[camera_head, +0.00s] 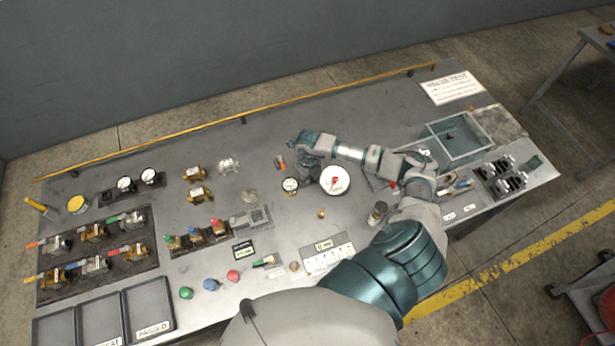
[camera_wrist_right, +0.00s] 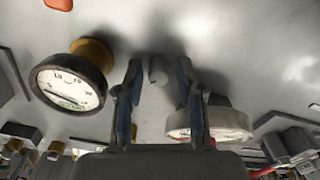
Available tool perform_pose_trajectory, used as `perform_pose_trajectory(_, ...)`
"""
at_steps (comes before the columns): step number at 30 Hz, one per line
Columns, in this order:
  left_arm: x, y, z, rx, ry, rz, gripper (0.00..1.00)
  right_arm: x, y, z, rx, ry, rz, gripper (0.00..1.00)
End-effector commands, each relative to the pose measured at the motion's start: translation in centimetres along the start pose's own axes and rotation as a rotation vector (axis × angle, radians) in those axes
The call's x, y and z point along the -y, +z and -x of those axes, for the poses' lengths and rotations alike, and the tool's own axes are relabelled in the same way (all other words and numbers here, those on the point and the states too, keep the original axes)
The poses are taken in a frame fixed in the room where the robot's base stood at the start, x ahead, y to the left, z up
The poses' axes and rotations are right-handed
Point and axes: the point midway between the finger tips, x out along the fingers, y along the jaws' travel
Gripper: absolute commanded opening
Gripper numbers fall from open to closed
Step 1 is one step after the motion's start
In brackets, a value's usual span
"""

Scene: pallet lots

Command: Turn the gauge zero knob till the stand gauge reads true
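A round gauge (camera_wrist_right: 70,85) with a black rim, white dial and brass back shows left of my fingers in the right wrist view; it is the small gauge (camera_head: 290,185) in the head view. I cannot read its needle surely. A small grey knob-like cylinder (camera_wrist_right: 157,71) stands on the grey surface, between and beyond my fingertips; I see no contact. My right gripper (camera_wrist_right: 159,80) is open, with a finger on each side of the cylinder in the picture. In the head view my right gripper (camera_head: 307,150) is just behind the gauge. My left gripper is not in view.
An orange-red piece (camera_head: 280,163) lies near the gauge. Valves (camera_head: 198,194) stand to the left, and a metal bin (camera_head: 430,133) to the right. The table's back middle is clear.

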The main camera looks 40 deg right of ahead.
Motion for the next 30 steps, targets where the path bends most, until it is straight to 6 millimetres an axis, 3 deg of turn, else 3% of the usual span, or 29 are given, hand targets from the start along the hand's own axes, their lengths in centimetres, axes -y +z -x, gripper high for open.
perform_pose_trajectory(11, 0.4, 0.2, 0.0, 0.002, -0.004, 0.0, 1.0, -0.1, 0.2, 0.6, 0.006, 0.002, 0.001, 0.46)
perform_pose_trajectory(14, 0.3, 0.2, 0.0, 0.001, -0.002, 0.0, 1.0, 0.0, 0.3, 2.0, 0.008, 0.0, 0.0, 0.46)
perform_pose_trajectory(24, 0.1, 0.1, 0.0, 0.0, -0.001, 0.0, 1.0, 0.1, 0.2, 9.3, 0.006, 0.001, 0.001, 0.46)
perform_pose_trajectory(30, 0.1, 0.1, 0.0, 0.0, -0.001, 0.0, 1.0, 0.1, 0.1, 11.6, 0.002, 0.002, 0.0, 0.46)
